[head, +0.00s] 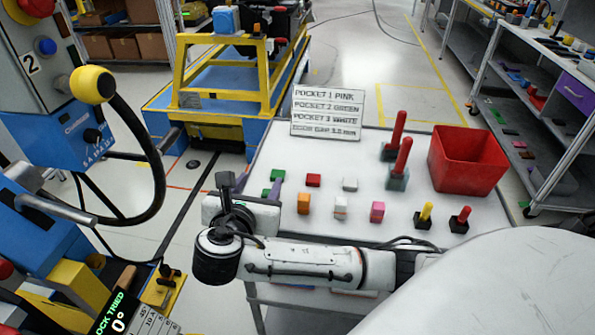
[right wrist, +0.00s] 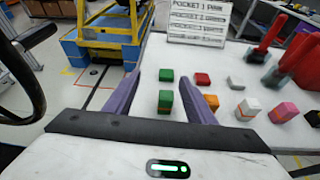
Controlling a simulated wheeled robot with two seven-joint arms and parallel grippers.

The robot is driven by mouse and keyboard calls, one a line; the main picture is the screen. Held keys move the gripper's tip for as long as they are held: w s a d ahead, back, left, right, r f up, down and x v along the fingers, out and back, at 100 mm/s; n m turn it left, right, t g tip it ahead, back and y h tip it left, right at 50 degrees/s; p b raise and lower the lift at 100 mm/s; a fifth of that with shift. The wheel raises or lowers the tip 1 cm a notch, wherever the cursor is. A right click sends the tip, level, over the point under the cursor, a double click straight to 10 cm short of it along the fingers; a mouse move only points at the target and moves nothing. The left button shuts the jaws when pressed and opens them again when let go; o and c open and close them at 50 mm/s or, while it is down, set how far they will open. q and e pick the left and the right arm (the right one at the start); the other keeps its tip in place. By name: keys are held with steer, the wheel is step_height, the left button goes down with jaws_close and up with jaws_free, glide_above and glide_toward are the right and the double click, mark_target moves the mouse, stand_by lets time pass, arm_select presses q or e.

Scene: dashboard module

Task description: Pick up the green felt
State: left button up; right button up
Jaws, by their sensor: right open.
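Two small green pieces lie at the left of the white table. The far green piece (right wrist: 166,75) lines up with a flat red piece and a flat white piece. The near green piece (right wrist: 165,102) is block-like with a yellowish band. I cannot tell for sure which one is the green felt. In the head view the far green piece (head: 277,175) shows beyond my right gripper, and the near one is partly hidden by it. My right gripper (head: 259,186) is open and empty, its purple fingers (right wrist: 162,78) on either side of the green pieces in the wrist view. My left gripper is not in view.
On the white table (head: 420,185) are a red piece (head: 313,180), white piece (head: 350,184), orange block (head: 303,203), pink block (head: 377,212), red-handled tools (head: 401,160) and a red bin (head: 467,160). A pocket sign (head: 327,113) stands behind. A blue machine (head: 40,140) is left.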

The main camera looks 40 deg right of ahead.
mark_target(278, 174)
steer(key=shift+s+d+f+n, duration=0.15)
steer(key=shift+d+f, duration=0.2)
steer(key=shift+f, duration=0.1)
steer(key=shift+s+d+f+n, duration=0.1)
steer(key=shift+d+f+n, duration=0.05)
steer(key=shift+d+f, duration=0.25)
steer(key=x, duration=0.3)
steer(key=shift+w+d+f, duration=0.1)
steer(key=shift+f, duration=0.2)
steer(key=x, duration=0.5)
steer(key=shift+d+f, duration=0.35)
steer(key=shift+g, duration=0.3)
steer(key=c, duration=1.1)
